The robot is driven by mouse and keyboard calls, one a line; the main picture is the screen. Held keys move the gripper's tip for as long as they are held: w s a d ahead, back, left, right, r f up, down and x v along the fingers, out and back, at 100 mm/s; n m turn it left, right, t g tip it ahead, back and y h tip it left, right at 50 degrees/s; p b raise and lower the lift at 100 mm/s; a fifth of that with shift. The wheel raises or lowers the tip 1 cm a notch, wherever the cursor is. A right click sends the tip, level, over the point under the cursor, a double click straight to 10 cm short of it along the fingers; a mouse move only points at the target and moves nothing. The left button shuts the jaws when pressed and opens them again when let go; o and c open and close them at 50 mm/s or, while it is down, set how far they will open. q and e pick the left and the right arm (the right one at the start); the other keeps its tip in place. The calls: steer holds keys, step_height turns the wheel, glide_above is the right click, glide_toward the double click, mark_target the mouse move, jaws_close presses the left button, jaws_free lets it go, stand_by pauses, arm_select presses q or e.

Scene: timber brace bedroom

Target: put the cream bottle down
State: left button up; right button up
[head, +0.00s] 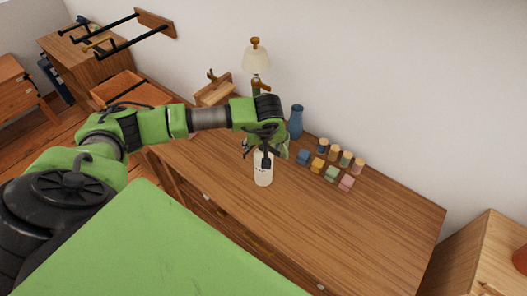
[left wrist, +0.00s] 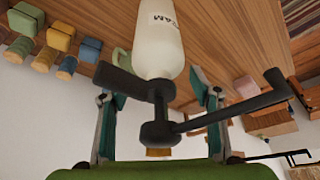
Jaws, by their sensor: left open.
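The cream bottle (head: 263,172) is white with a black pump top and stands upright on the wooden desk (head: 330,235), close to its front edge. In the left wrist view the bottle (left wrist: 160,45) appears upside down with part of its label showing, and its pump (left wrist: 158,120) points towards my palm. My left gripper (head: 266,147) is directly above the bottle, around its pump. Its fingers are spread on either side of the pump, with gaps, in the left wrist view (left wrist: 161,105). The bottle's base is outside the wrist view. My right gripper is not in view.
A blue vase (head: 296,122) stands behind the gripper. Several coloured blocks and small jars (head: 331,174) sit to the right. A lamp (head: 256,58) and a wooden stand (head: 213,90) are at the back. The desk's right front part is clear.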

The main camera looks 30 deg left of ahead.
arm_select(q)
jaws_close()
